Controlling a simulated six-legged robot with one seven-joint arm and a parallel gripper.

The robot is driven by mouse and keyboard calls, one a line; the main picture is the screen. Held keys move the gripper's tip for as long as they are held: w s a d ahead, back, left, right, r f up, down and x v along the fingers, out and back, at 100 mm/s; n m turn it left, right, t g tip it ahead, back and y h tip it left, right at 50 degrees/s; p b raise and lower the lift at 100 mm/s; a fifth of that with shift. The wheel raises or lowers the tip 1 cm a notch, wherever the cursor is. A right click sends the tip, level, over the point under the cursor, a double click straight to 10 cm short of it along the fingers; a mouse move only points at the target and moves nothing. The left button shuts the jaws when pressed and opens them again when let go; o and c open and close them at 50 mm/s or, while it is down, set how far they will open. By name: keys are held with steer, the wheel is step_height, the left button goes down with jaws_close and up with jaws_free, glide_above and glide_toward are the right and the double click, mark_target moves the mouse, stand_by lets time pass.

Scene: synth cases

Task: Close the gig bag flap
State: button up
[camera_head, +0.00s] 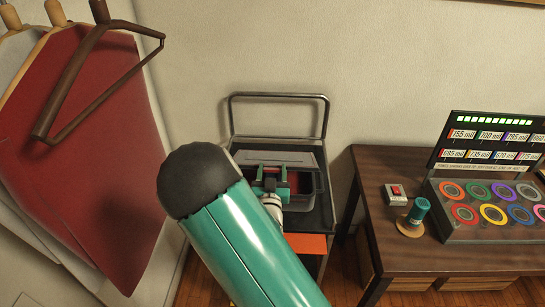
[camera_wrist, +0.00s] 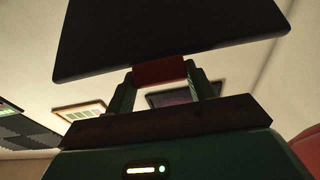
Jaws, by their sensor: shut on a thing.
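The gig bag (camera_head: 319,205) is a dark case lying on a dark cart, with a red inside showing past my gripper. Its flap shows in the wrist view as a broad dark panel (camera_wrist: 170,35) with a red tab (camera_wrist: 160,72) at its lower edge. My gripper (camera_head: 271,182) is over the bag, and its green fingers (camera_wrist: 163,84) are shut on the red tab. My arm hides much of the bag in the head view, so I cannot tell the flap's exact angle.
The cart has a tall metal handle (camera_head: 278,96) at the back, near the wall. Red clothing (camera_head: 85,150) hangs from hangers at left.

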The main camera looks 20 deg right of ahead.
step_height(320, 180, down, 9)
steer(key=s, duration=0.2)
steer(key=shift+s+a+r, duration=0.15)
steer(key=shift+a, duration=0.3)
steer(key=o, duration=1.4)
steer(key=shift+r, duration=0.1)
steer(key=v, duration=1.3)
steer(key=shift+s, duration=0.4)
steer(key=shift+a, duration=0.1)
